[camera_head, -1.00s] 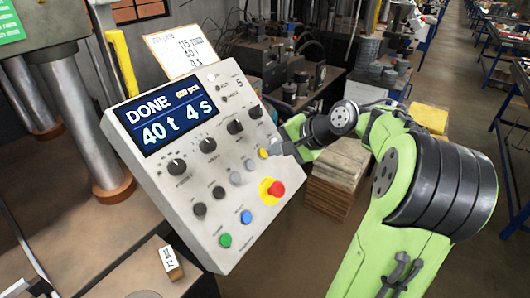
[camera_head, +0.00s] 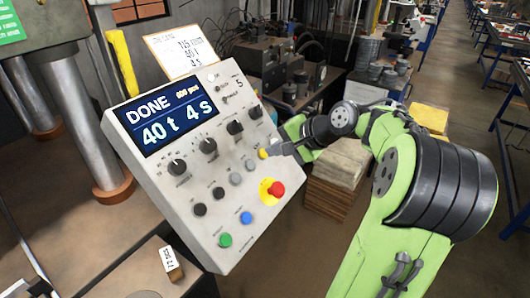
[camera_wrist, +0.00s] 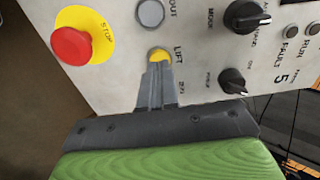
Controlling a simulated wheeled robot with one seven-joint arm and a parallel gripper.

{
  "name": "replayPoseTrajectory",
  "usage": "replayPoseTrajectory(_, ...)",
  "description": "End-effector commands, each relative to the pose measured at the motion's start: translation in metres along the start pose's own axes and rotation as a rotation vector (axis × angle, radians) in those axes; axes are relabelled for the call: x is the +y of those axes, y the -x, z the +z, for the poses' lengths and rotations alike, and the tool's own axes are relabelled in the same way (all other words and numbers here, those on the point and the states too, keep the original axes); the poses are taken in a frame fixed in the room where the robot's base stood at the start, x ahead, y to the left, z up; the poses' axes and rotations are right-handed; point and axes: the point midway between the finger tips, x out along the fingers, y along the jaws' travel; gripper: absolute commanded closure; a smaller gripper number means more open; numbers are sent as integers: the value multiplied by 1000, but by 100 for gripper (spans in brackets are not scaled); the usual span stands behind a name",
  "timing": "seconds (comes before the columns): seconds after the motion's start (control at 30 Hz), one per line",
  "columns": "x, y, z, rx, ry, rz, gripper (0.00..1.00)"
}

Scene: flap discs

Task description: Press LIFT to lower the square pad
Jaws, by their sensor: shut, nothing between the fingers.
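The yellow LIFT button (camera_wrist: 160,55) is on the control panel (camera_head: 140,170), with its LIFT label beside it in the wrist view. It also shows in the head view (camera_head: 263,153). My gripper (camera_wrist: 157,68) is shut and empty, with its fingertips right at the button and covering its lower part. I cannot tell whether the tips touch it or how far it is pressed. In the head view my gripper (camera_head: 272,149) comes to the panel from the right. The screen (camera_head: 165,115) reads DONE, 40 t, 4 s. The square pad cannot be made out.
A red STOP button (camera_wrist: 72,46) on a yellow base and a grey OUT button (camera_wrist: 150,13) are close by. Black knobs (camera_wrist: 233,81) are to the right of my fingers. A stack of sheets (camera_head: 335,180) stands behind the panel. Steel press columns (camera_head: 85,125) are on the left.

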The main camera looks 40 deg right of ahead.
Motion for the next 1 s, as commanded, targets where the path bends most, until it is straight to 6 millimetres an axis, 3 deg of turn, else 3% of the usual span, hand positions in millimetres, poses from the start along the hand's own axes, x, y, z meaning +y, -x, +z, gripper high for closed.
replayPoseTrajectory(1.0,0,-10,0,-1,0,0,100)
